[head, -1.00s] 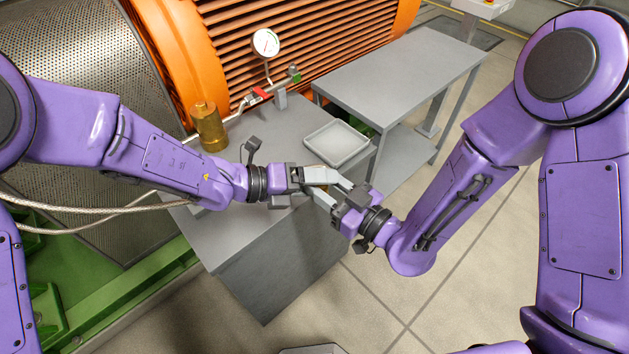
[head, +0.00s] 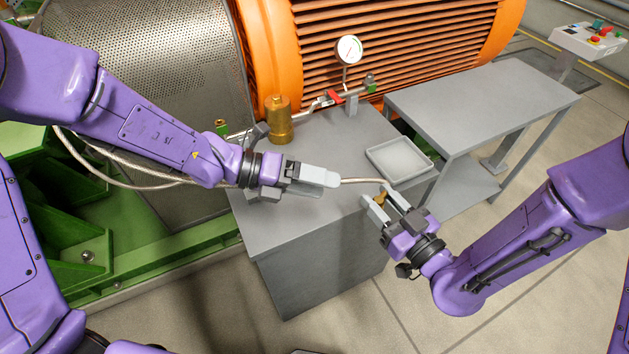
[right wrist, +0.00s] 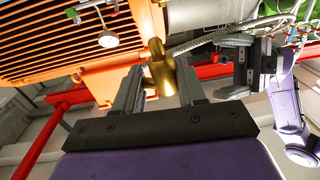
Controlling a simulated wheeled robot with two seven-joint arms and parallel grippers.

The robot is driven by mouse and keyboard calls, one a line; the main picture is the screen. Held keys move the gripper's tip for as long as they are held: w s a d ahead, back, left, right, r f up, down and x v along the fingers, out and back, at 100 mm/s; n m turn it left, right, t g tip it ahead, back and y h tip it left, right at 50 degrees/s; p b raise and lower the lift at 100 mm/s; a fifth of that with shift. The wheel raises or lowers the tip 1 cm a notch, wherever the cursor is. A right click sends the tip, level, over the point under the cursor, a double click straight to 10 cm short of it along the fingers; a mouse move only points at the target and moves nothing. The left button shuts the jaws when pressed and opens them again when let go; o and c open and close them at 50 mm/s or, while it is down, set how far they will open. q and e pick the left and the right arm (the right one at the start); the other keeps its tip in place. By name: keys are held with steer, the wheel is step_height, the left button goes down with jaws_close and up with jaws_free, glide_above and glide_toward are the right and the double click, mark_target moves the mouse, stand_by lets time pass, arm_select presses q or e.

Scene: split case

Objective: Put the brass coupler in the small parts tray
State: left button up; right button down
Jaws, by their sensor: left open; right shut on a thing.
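The brass coupler (head: 380,198) is a small brass piece between the fingers of my right gripper (head: 381,201). That gripper is shut on it above the cabinet's right front edge. The coupler also shows between the fingers in the right wrist view (right wrist: 160,72). A braided hose (head: 362,180) ends at the coupler; I cannot tell whether they are joined. My left gripper (head: 326,178) is open, to the left of the coupler, with the hose passing by its fingertips. The small parts tray (head: 428,169) is shallow, grey and empty, on the cabinet top just beyond my right gripper.
The grey cabinet (head: 290,228) carries a brass cylinder (head: 278,124) at the back left. A dial gauge (head: 349,50) and a pipe with a red handle (head: 333,97) stand behind. A grey side table (head: 480,90) with a bare top is at the right.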

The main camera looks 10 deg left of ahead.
steer(key=w+f+n+g+y, duration=0.1)
steer(key=n+g+y, duration=0.1)
steer(key=n+g, duration=0.1)
steer(key=w+f+n+g+y, duration=0.1)
steer(key=f+n+g+y, duration=0.1)
steer(key=g, duration=0.3)
steer(key=w+a+f+n+g+y, duration=0.1)
steer(key=f+n+g+y, duration=0.1)
steer(key=n+g, duration=0.2)
steer(key=shift+g, duration=0.3)
